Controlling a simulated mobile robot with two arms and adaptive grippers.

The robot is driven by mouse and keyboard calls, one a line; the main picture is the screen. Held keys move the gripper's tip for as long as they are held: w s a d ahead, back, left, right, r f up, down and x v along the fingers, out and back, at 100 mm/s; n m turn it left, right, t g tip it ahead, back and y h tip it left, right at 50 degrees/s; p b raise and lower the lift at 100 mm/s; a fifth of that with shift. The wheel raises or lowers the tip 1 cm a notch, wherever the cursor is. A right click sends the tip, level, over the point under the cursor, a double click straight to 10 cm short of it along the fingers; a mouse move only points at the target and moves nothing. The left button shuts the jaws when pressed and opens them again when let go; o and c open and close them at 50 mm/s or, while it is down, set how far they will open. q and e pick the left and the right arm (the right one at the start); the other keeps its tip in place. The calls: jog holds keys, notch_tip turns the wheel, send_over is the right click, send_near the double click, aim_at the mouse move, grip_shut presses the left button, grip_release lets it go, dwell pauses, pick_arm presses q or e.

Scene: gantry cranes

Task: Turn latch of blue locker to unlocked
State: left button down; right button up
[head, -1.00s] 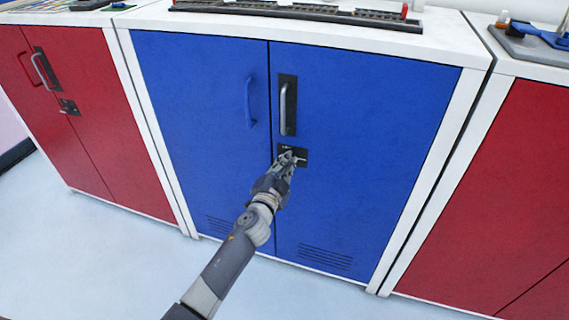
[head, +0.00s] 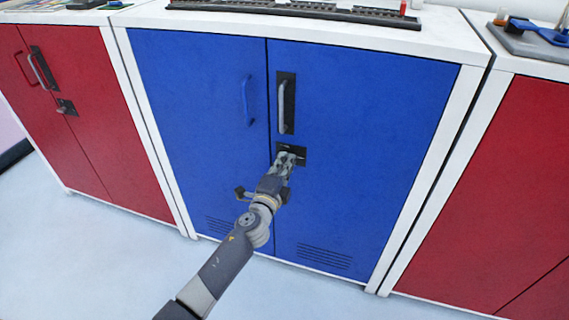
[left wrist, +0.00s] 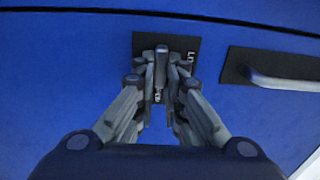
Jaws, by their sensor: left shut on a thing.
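The blue locker (head: 370,120) stands in the middle of the head view with both doors shut. Its latch is on a small black plate (head: 299,152) below the silver handle on the right door. My left gripper (head: 284,158) is at this plate and covers much of the latch. In the left wrist view, the gripper's fingers (left wrist: 160,88) are closed around the grey latch lever (left wrist: 161,62) in front of the black plate (left wrist: 143,42). Part of the lettering on the plate shows; the rest is hidden by the fingers. My right gripper is not in view.
The silver handle (head: 287,105) on its black backing is just above the latch; it also shows at the right of the left wrist view (left wrist: 285,82). A blue handle (head: 247,101) is on the left door. Red lockers stand at left (head: 100,130) and right (head: 490,190). The floor in front is clear.

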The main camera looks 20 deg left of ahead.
pick_arm(q)
jog(key=shift+w+r, duration=0.1)
jog(key=shift+r, duration=0.15)
jog(key=c, duration=1.7)
grip_release()
jog(key=shift+d+f, duration=0.1)
jog(key=shift+f, duration=0.05)
jog(key=s, duration=1.2)
jog(key=shift+a, duration=0.25)
